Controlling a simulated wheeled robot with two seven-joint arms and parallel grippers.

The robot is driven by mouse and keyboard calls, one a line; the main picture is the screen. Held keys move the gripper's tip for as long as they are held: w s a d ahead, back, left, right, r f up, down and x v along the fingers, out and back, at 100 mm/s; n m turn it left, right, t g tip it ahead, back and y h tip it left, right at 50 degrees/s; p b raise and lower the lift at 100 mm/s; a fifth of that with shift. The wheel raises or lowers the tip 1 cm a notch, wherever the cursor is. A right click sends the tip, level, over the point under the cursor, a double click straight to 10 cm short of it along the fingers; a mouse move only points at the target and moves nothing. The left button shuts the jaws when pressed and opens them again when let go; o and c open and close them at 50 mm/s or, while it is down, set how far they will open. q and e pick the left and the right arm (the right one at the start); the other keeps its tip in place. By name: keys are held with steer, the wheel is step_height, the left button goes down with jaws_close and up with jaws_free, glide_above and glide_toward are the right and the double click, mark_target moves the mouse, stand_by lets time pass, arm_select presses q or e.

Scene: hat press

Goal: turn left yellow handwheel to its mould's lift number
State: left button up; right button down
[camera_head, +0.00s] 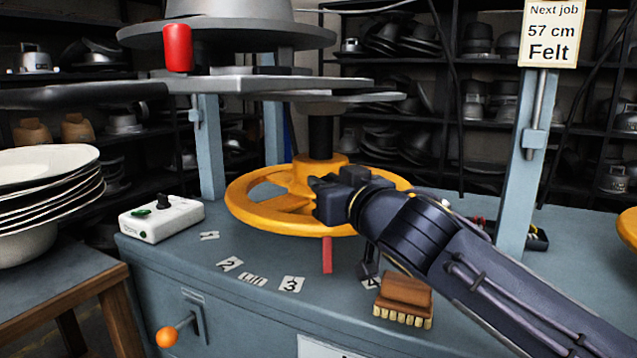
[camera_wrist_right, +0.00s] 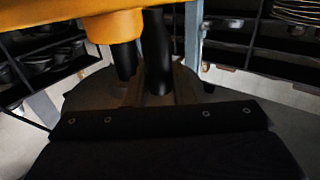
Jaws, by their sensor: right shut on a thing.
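White number tags lie in front of the wheel: a 2 (camera_head: 230,264), a 3 (camera_head: 291,284), and others partly hidden or hard to read. A red marker (camera_head: 327,255) stands below the wheel's front rim. In the right wrist view, yellow wheel parts (camera_wrist_right: 112,27) show at the top left. My left gripper is not in view.
A sign (camera_head: 551,34) reads "Next job 57 cm Felt". A wooden brush (camera_head: 404,292) lies on the bench by my right forearm. A white control box (camera_head: 161,219) stands left of the wheel. Another yellow wheel (camera_head: 628,228) shows at the right edge.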

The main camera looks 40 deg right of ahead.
steer(key=shift+s+d, duration=0.15)
steer(key=shift+d, duration=0.25)
steer(key=c, duration=1.3)
jaws_free()
steer(key=shift+a, duration=0.1)
steer(key=p+v, duration=0.1)
steer(key=v, duration=0.6)
steer(key=shift+s+p, duration=0.3)
steer(key=shift+s, duration=0.05)
steer(key=shift+a, duration=0.1)
steer(key=shift+c, duration=0.2)
